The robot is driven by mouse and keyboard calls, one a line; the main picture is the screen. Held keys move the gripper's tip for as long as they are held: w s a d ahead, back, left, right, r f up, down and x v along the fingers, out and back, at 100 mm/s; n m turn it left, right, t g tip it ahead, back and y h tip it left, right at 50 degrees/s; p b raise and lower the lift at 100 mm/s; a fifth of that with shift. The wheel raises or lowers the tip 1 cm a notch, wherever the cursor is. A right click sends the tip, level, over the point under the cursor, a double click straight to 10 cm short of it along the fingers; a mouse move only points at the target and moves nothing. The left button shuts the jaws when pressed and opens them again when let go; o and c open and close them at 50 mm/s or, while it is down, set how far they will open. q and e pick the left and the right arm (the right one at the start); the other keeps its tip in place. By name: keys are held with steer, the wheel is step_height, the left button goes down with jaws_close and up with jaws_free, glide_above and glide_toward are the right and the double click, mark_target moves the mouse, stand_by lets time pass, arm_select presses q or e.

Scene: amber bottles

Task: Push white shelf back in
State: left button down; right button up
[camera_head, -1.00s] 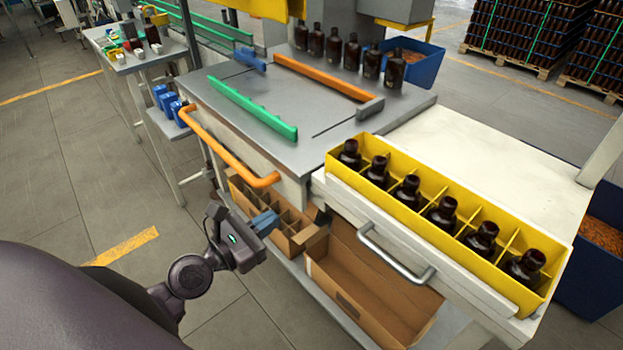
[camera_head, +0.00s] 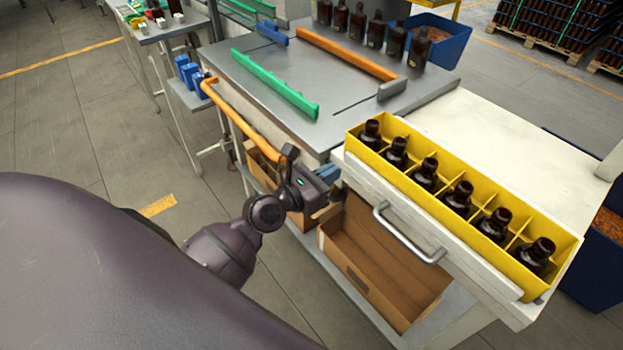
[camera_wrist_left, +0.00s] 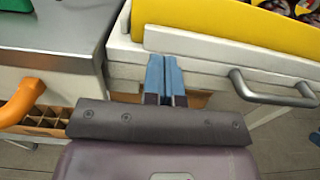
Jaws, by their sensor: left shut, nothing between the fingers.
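The white shelf (camera_head: 462,262) with a metal bar handle (camera_head: 408,235) is at the right in the head view, standing out from the table. A yellow divided tray (camera_head: 405,187) with several amber bottles (camera_head: 425,174) sits on top of it. My left gripper (camera_head: 331,188) is shut and empty, left of the handle. In the left wrist view its blue fingers (camera_wrist_left: 164,77) point at the shelf's white front (camera_wrist_left: 215,62), with the handle (camera_wrist_left: 270,93) to their right. Whether the fingertips touch the front, I cannot tell. My right gripper is out of view.
The grey worktop (camera_head: 245,87) with an orange handle (camera_head: 240,118) stands to the left. An open cardboard box (camera_head: 385,285) lies below the shelf. More amber bottles (camera_head: 375,30) stand along the worktop's back. Blue bins stand at the right and back.

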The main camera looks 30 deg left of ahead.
mark_target(350, 161)
arm_select(q)
steer(key=x, duration=0.2)
steer(key=shift+w+d, duration=0.1)
steer(key=shift+w, duration=0.3)
steer(key=shift+w+d, duration=0.1)
steer(key=shift+w, duration=0.05)
steer(key=shift+p+x, duration=0.5)
steer(key=shift+x, duration=1.1)
steer(key=shift+r, duration=0.15)
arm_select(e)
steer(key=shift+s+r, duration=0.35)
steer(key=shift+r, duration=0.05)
arm_select(q)
steer(key=shift+r, duration=0.1)
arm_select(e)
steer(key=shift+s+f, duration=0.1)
